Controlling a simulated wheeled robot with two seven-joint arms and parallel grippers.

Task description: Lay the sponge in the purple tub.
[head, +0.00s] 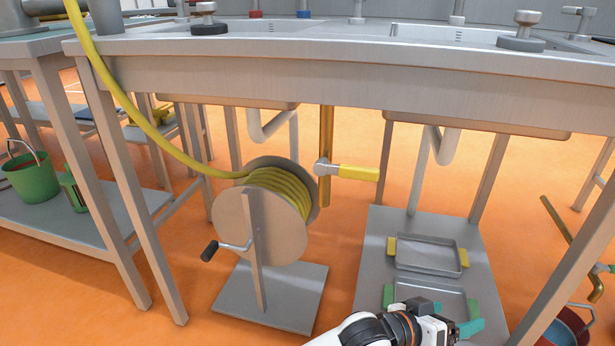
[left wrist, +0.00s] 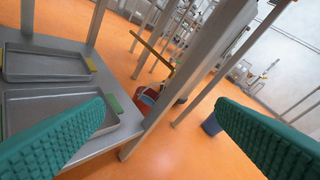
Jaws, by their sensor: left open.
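I cannot make out a sponge or a purple tub in either view. My left gripper (head: 458,322) is at the bottom of the head view, in front of the low shelf under the sinks. In the left wrist view, its two teal ribbed fingers (left wrist: 163,106) are wide apart with nothing between them. My right gripper is in neither view.
Two grey trays, one with yellow handles (head: 428,256) and one with green handles (head: 420,295), lie on the low shelf (head: 372,278). A hose reel (head: 262,215) stands left. A red bucket (left wrist: 148,96) with something blue stands beyond a table leg (left wrist: 195,70).

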